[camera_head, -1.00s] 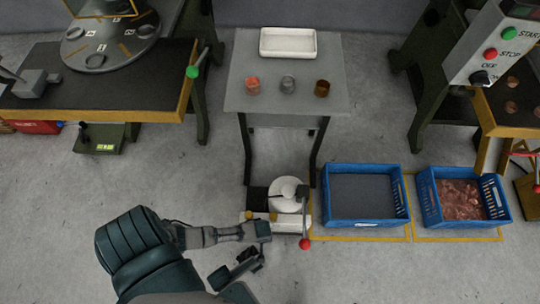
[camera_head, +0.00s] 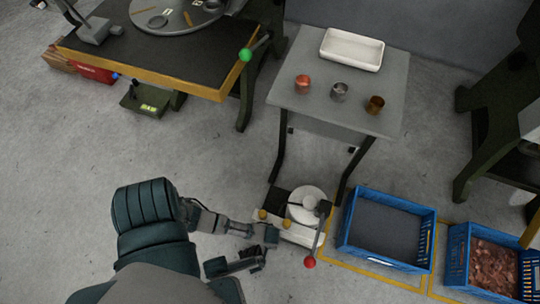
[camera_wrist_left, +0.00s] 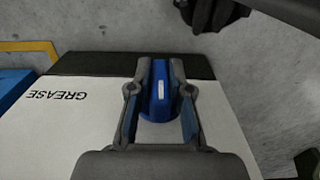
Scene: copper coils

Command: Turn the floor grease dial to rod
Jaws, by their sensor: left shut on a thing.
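The floor grease unit (camera_head: 290,232) is a low white box with a round white lid and a red-knobbed lever. Its white face (camera_wrist_left: 60,125), printed GREASE, shows upside down in the left wrist view. The blue dial (camera_wrist_left: 160,105) with a white mark sits between the fingers of my left gripper (camera_wrist_left: 160,90), which is shut on it. In the head view my left gripper (camera_head: 268,236) is at the unit's left end, and the dial is hidden. What looks like my right gripper (camera_head: 250,262) is just below; its fingers are unclear. I cannot read any rod label.
A grey table (camera_head: 340,105) with a white tray (camera_head: 352,50) and three small cups stands behind. A blue crate (camera_head: 350,235) is right of the unit, with another crate of copper pieces (camera_head: 495,262) beyond. A workbench (camera_head: 150,75) is at upper left. Floor at left is clear.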

